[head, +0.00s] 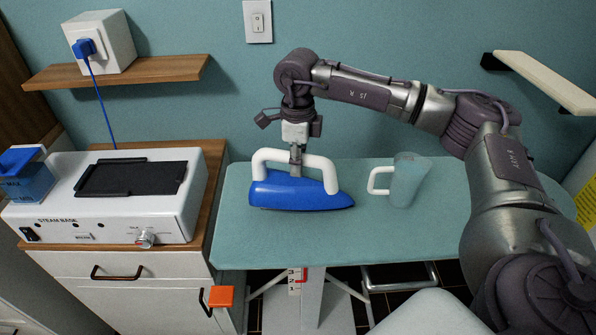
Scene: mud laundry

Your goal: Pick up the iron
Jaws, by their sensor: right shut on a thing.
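The iron (300,194) has a blue body and a white loop handle. It is on or just above the teal ironing board (420,236), its pointed end to the right; I cannot tell whether its sole touches the board. My right gripper (296,161) comes down from above and is shut on the top bar of the iron's handle. The fingertips are small and partly hidden by the handle. My left gripper is not in view.
A translucent teal cup (409,180) with a white handle stands on the board right of the iron. Left are a white steam base (120,210) on a cabinet (120,266) and a wooden shelf (150,72). A pale shelf (545,80) is at the upper right.

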